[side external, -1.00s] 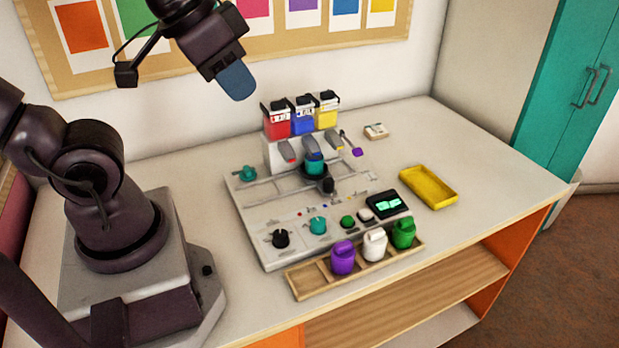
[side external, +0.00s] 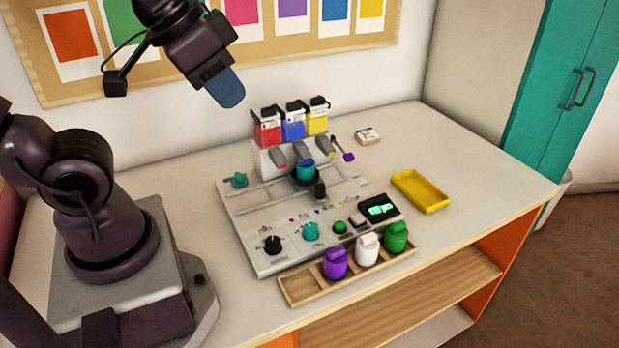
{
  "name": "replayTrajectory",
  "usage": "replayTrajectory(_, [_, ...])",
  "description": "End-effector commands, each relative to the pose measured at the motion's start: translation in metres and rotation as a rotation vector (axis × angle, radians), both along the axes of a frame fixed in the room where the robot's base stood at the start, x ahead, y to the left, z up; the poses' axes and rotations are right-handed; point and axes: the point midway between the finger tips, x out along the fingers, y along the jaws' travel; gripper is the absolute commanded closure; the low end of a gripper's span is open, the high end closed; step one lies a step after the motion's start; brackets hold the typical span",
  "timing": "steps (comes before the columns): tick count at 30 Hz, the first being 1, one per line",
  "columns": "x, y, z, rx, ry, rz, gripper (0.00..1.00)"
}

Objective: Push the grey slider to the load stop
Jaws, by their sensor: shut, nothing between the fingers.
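My gripper (side external: 227,90) is high at the upper left, above and apart from the board. Its blue fingertips are together and hold nothing. The light grey board (side external: 262,243) lies on the table with rail slots across its upper part. A dark round holder with a teal cup (side external: 305,171) sits on the rails below the dispensers, and a black knob (side external: 320,190) stands just in front of it. I cannot clearly tell the grey slider from the grey board around these parts. A teal piece (side external: 238,180) sits at the board's upper left; I cannot tell which mark is the load stop.
Red, blue and yellow dispensers (side external: 293,123) stand at the board's back. A wooden rack (side external: 300,288) with purple, white and green containers lies along its front. A yellow tray (side external: 420,191) is to the right. The tabletop between tray and back wall is mostly clear.

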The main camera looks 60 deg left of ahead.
Motion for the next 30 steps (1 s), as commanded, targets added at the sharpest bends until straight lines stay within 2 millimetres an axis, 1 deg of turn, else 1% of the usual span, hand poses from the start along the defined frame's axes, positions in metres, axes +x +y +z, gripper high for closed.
replayTrajectory(5, [0.000,0.000,0.000,0.000,0.000,0.000,1.00])
replayTrajectory(6, [0.000,0.000,0.000,0.000,0.000,0.001,0.91])
replayTrajectory(7, [0.000,0.001,0.000,0.000,0.000,0.004,0.84])
replayTrajectory(8, [0.000,0.002,-0.002,0.000,0.008,0.009,0.77])
replayTrajectory(9, [0.001,0.003,-0.005,0.000,0.025,0.015,0.68])
replayTrajectory(10, [0.002,0.004,-0.009,0.000,0.044,0.021,0.62])
replayTrajectory(14, [0.016,0.013,-0.026,-0.005,0.153,0.061,0.62])
replayTrajectory(20, [0.059,0.035,-0.056,-0.032,0.322,0.151,0.62])
replayTrajectory(23, [0.084,0.049,-0.075,-0.049,0.388,0.200,0.62])
replayTrajectory(26, [0.107,0.064,-0.099,-0.069,0.449,0.252,0.62])
replayTrajectory(30, [0.138,0.086,-0.139,-0.097,0.515,0.325,0.62])
